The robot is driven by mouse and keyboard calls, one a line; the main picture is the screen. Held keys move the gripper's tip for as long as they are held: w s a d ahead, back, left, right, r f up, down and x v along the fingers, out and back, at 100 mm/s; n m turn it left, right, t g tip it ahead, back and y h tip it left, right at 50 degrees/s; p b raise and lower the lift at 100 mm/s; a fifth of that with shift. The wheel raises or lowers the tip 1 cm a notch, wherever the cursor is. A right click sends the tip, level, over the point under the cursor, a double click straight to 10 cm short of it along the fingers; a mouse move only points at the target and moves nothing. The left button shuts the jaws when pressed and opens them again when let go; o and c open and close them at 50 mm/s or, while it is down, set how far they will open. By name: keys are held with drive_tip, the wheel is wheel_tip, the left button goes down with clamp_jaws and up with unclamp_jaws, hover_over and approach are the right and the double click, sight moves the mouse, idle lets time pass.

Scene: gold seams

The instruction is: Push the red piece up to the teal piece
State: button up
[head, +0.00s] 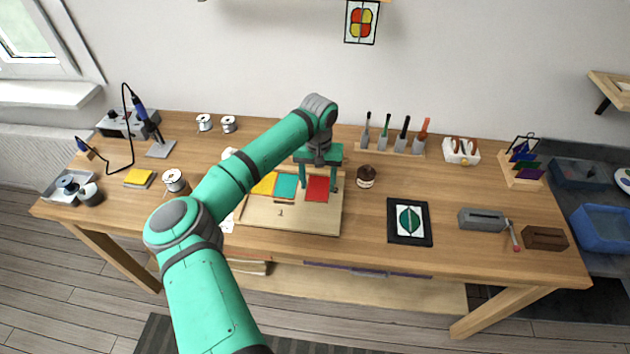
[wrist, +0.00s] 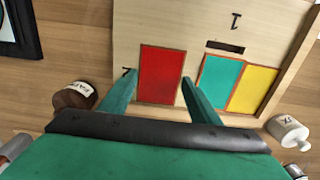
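The red piece (head: 317,189) lies flat on the pale wooden board, right of the teal piece (head: 286,186). In the wrist view the red piece (wrist: 161,76) and the teal piece (wrist: 220,82) are separated by a narrow strip of bare board. A yellow piece (wrist: 253,89) sits on the teal piece's other side. My gripper (head: 318,180) is open above the red piece. In the wrist view its fingers (wrist: 157,83) appear on either side of the red piece, one near the gap beside the teal. Whether they touch the red piece or the board, I cannot tell.
A brown pot (head: 366,177) stands just right of my gripper. A white bottle (wrist: 287,131) is near the board's other side. Bare table lies around the black-framed picture (head: 409,239).

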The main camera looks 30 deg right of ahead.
sight(311, 188)
drive_tip(key=shift+s+d, duration=0.15)
drive_tip(key=shift+d, duration=0.1)
drive_tip(key=c, duration=0.5)
drive_tip(key=shift+s+d, duration=0.1)
drive_tip(key=shift+w+a, duration=0.65)
drive_tip(key=shift+a, duration=0.3)
drive_tip(key=shift+w+a, duration=0.65)
drive_tip(key=shift+a, duration=0.3)
drive_tip(key=o, duration=1)
drive_tip(key=shift+o, duration=0.7)
wheel_tip(311, 188, up, 11)
drive_tip(key=d, duration=0.1)
drive_tip(key=shift+s+d, duration=0.2)
drive_tip(key=shift+s, duration=0.25)
drive_tip(key=shift+f, duration=0.1)
